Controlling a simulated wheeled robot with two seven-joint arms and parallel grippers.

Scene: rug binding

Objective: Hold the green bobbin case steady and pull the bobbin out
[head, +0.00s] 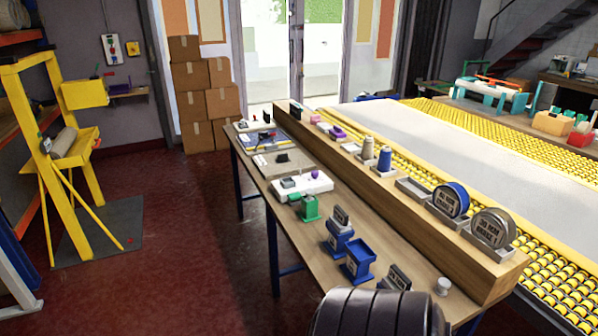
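The green bobbin case (308,208) is a small green block on the wooden workbench (262,190), near its left edge. It stands just in front of a white base with a purple knob. It is too small to tell whether a bobbin sits inside it. Neither of my grippers is in view, and nothing is seen touching the case.
A white base (303,186) stands behind the case, and two blue holders (357,262) stand in front. A raised wooden ledge (470,252) runs along the bench's right side, carrying thread spools (384,158) and round reels (451,201). Red floor (180,255) is open left of the bench.

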